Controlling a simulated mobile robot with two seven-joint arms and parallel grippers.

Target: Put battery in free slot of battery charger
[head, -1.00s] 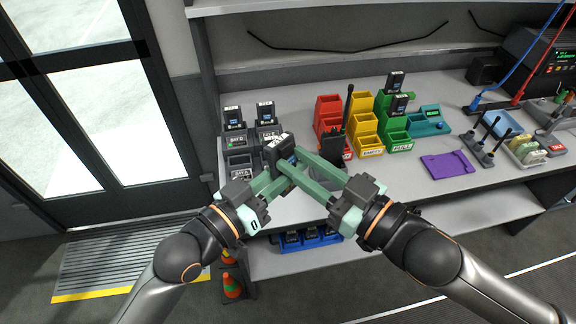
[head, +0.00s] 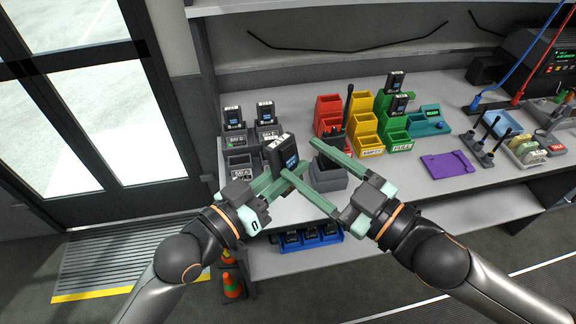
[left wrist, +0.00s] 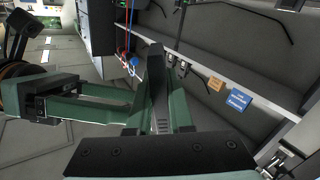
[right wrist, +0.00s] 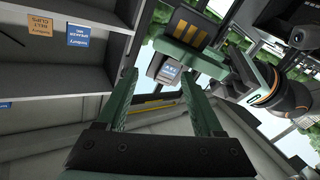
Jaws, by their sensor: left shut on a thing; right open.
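A black battery (head: 283,153) with a white top label is held by my left gripper (head: 279,179), raised in front of the charger. Its gold contacts show in the right wrist view (right wrist: 192,33); in the left wrist view it is a dark slab (left wrist: 157,85) between the fingers. The grey charger (head: 238,146) stands at the left of the bench. Two batteries (head: 234,118) (head: 266,113) stand in its rear bays. The front left bay (head: 241,163) looks empty; the held battery partly hides the front right area. My right gripper (head: 323,176) is open and empty, just right of the battery.
A grey holder (head: 328,178) with a black radio stands behind my right gripper. Red (head: 328,106), yellow (head: 366,128) and green bins (head: 397,139) stand behind it. A purple plate (head: 447,163) lies to the right. A blue tray (head: 322,240) sits on the lower shelf.

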